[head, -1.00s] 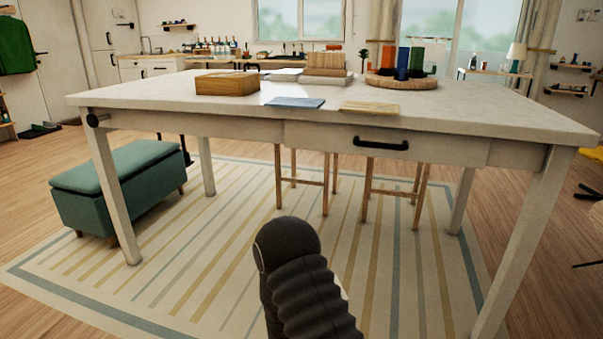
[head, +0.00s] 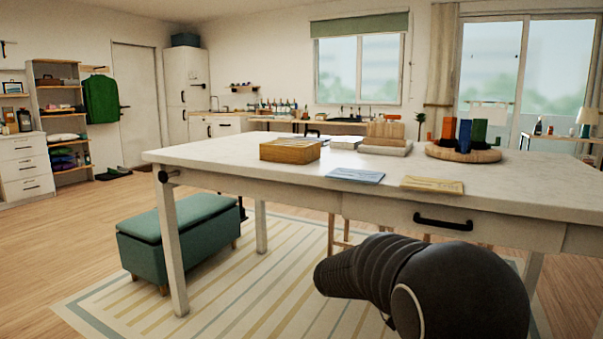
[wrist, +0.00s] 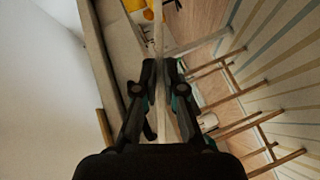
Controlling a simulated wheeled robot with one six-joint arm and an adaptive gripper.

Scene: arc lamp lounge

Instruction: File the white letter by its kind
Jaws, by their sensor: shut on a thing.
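My gripper (wrist: 164,78) shows in the wrist view, its two dark fingers close together. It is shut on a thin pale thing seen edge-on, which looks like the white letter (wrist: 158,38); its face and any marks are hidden. In the head view only my dark arm shows, in front of the table, and the gripper is out of sight. On the white table (head: 240,155) lie a blue flat piece (head: 355,175) and a yellow flat piece (head: 432,185), side by side near the front edge. A white flat stack (head: 346,142) lies farther back.
A wooden box (head: 290,151), a wooden stepped holder on a pale base (head: 385,146) and a round wooden tray (head: 462,153) with coloured upright holders stand on the table. A green bench (head: 180,240) is at the table's left end.

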